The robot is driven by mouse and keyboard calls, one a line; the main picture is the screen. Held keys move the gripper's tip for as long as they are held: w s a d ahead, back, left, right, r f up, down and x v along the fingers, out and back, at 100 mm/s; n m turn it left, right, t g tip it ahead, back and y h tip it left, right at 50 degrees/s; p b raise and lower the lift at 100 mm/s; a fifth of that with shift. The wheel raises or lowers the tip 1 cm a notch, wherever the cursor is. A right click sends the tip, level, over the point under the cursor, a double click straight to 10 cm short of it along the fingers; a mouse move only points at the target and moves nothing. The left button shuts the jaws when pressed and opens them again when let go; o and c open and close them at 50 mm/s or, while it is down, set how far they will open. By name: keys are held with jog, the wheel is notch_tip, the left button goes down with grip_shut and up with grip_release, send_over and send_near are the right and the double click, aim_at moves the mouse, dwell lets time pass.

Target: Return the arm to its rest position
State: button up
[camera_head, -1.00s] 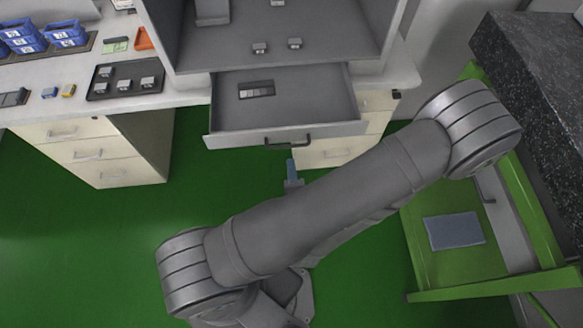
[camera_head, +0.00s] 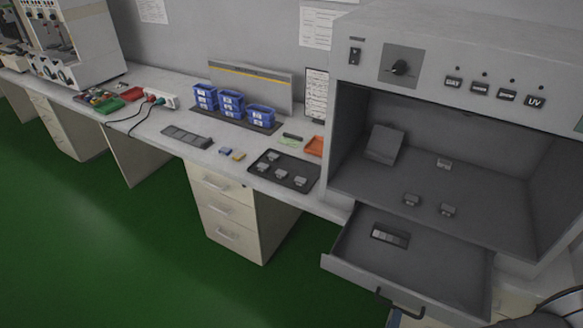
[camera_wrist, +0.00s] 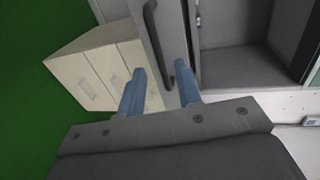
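My gripper (camera_wrist: 160,67) shows in the wrist view with its two blue fingers apart and nothing held between them. A dark curved drawer handle (camera_wrist: 150,22) lies beyond the fingertips; its lower end appears close to the right finger, and I cannot tell the exact gap.
The grey chamber (camera_head: 450,55) has an open front and a few small parts inside. A small dark strip (camera_head: 390,235) lies in the drawer. A black tray (camera_head: 262,172), blue bins (camera_head: 231,104) and instruments (camera_head: 75,45) stand on the bench. The green floor (camera_head: 110,240) is clear.

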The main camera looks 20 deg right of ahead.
jog(key=shift+x, duration=1.55)
jog(key=shift+v, duration=3.75)
jog(key=shift+r+x, duration=0.1)
jog(key=shift+x, duration=2.3)
jog(key=shift+r+x, duration=0.15)
jog(key=shift+x, duration=2.25)
jog(key=v, duration=0.8)
jog(key=shift+s+a+f, duration=0.2)
jog(key=shift+s+a, duration=0.05)
jog(key=shift+a, duration=0.05)
